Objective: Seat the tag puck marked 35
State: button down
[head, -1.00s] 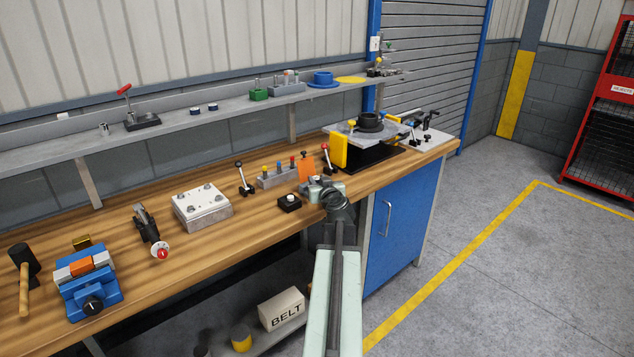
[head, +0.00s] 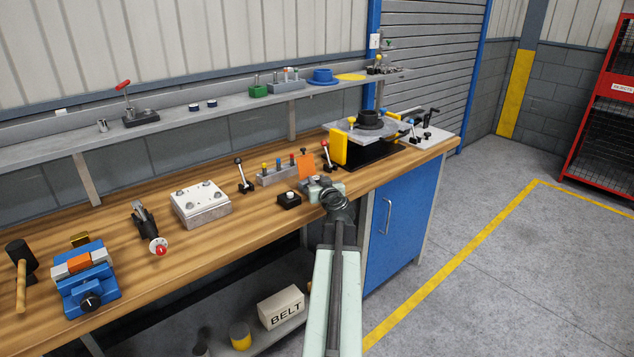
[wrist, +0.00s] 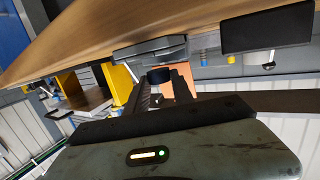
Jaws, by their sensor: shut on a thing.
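A dark blue round puck (wrist: 158,75) is held between the fingertips of my gripper (wrist: 160,79) in the wrist view. Its number cannot be read. The wrist picture is upside down, with the bench top along its upper edge. A grey metal fixture (wrist: 150,50) on the bench shows close to the puck; I cannot tell whether they touch. Two dark blue pucks (head: 194,107) (head: 212,104) sit on the shelf.
A black button box (head: 288,200) stands left of the fixture. Behind are a block with coloured pegs (head: 279,175), an orange plate (head: 306,167) and a red-knobbed lever (head: 327,157). A yellow panel (head: 338,149) stands to the right.

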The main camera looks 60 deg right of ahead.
jog(key=shift+f+b, duration=1.25)
jog(key=shift+f, duration=0.05)
jog(key=c, duration=1)
grip_release()
jog(key=shift+r, duration=0.1)
jog(key=shift+c, duration=0.9)
jog(key=shift+o, duration=0.4)
jog(key=shift+r+p, duration=0.65)
jog(key=shift+p, duration=0.05)
notch_tip(320, 180, up, 6)
jog(key=p, duration=0.5)
jog(key=shift+f+p, duration=0.15)
jog(key=shift+p, duration=0.2)
